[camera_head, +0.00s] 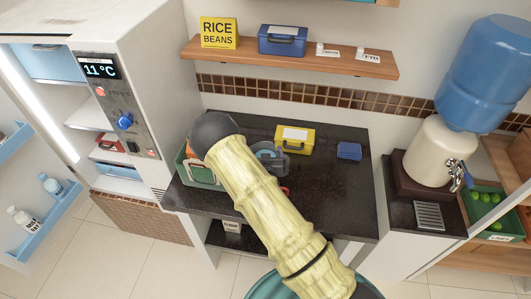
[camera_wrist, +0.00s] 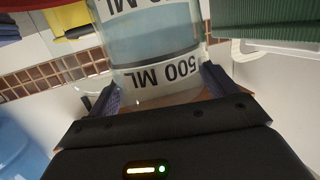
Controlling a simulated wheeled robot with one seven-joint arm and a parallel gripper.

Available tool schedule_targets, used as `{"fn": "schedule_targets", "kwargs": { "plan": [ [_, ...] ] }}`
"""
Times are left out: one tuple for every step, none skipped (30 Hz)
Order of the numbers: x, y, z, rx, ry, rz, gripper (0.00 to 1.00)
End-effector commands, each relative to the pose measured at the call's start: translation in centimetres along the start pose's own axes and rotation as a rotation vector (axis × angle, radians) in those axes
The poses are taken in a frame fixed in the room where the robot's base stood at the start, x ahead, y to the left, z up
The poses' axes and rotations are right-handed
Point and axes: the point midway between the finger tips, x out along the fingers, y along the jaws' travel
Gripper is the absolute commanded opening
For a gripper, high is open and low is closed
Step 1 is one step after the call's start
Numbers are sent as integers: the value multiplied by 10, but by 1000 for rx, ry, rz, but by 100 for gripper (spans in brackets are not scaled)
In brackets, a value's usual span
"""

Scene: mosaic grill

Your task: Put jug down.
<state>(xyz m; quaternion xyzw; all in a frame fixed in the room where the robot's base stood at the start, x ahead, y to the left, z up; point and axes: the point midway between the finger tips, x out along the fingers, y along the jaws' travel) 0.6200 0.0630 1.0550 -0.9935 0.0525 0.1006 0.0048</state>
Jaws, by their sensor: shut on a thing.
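The jug (camera_wrist: 155,45) is a see-through vessel with pale bluish contents and white "500 ML" bands, which appear upside down in the wrist view. My gripper (camera_wrist: 160,88) is shut on it, with one dark finger on each side. In the head view a grey-blue see-through part of the jug (camera_head: 270,158) shows beside my arm, over the back of the dark counter (camera_head: 335,195). My arm hides the gripper and much of the jug there. I cannot tell whether the jug's base touches the counter.
A green box (camera_head: 187,172) stands at the counter's left end. A yellow box (camera_head: 295,138) and a small blue box (camera_head: 349,151) stand at the back. The right front of the counter is clear. A wooden shelf (camera_head: 365,68) hangs above; a water dispenser (camera_head: 430,150) stands right.

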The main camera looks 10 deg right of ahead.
Motion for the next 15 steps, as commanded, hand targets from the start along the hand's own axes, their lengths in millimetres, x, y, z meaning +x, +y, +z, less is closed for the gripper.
{"fn": "schedule_targets", "kwargs": {
  "plan": [
    [1, 0, 1, 0, 4, 1, 14],
    [1, 0, 3, 0, 5, 1, 14],
    [2, 0, 5, 1, 5, 1, 14],
    [2, 0, 6, 1, 6, 0, 14],
    [2, 0, 6, 1, 6, 0, 14],
    [2, 0, 6, 2, 7, 0, 14],
    [2, 0, 6, 2, 7, 0, 14],
    [2, 0, 6, 2, 7, 0, 14],
    [2, 0, 6, 2, 7, 0, 14],
    [2, 0, 6, 2, 7, 0, 14],
    [2, 0, 6, 2, 6, 0, 14],
    [2, 0, 7, 1, 6, 0, 14],
    [2, 0, 7, 2, 6, 0, 14],
    [2, 0, 8, 1, 6, 0, 14],
    [2, 0, 9, 1, 6, 0, 14]
  ]
}}
